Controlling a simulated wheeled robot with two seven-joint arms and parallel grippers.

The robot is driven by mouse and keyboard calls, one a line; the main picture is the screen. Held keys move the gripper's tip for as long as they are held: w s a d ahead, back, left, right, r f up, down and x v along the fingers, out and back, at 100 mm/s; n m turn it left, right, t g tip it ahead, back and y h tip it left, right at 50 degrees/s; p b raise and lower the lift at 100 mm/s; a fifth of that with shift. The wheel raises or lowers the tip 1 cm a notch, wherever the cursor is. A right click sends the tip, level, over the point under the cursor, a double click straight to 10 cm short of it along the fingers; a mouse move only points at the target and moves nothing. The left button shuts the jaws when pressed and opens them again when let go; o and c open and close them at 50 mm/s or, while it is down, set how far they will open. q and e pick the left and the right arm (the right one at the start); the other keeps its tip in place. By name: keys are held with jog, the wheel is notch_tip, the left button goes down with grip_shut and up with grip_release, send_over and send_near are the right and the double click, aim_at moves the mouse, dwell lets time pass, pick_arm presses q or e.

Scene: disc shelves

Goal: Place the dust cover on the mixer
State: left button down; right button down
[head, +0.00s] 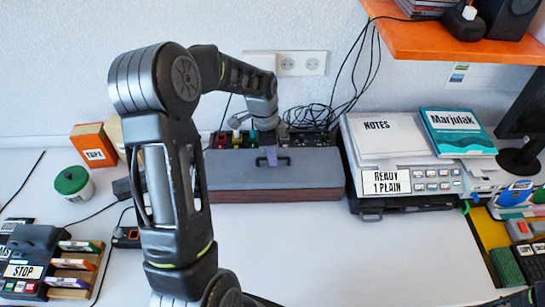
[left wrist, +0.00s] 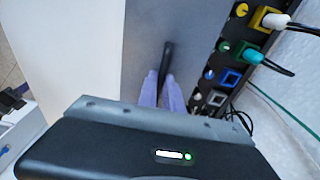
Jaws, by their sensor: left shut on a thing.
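The dust cover (head: 318,172) is a wide grey lid with a dark handle (head: 286,160) on top, and it lies level in the middle of the table. My left gripper (head: 271,157) reaches down from above and is shut on this handle. In the left wrist view its pale purple fingertips (left wrist: 163,92) close around the handle (left wrist: 167,55) above the grey cover (left wrist: 190,22). The mixer (head: 305,139) shows only as a dark rear strip with coloured plugs behind the cover. I cannot tell whether the cover rests fully on it. My right gripper is not in view.
Black cables (head: 322,115) tangle behind the mixer. A white device (head: 405,177) with notes and a book stands close right of the cover. An orange box (head: 93,143) and green-lidded jar (head: 73,184) stand left.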

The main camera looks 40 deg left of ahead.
pick_arm(q)
jog(key=c, duration=2)
grip_release()
jog(key=shift+f, duration=0.1)
jog(key=o, duration=0.5)
notch_tip(320, 180, up, 12)
jog(key=a+p, duration=0.1)
jog(key=p, duration=0.6)
jog(key=shift+s, duration=0.4)
jog(key=shift+s, duration=0.1)
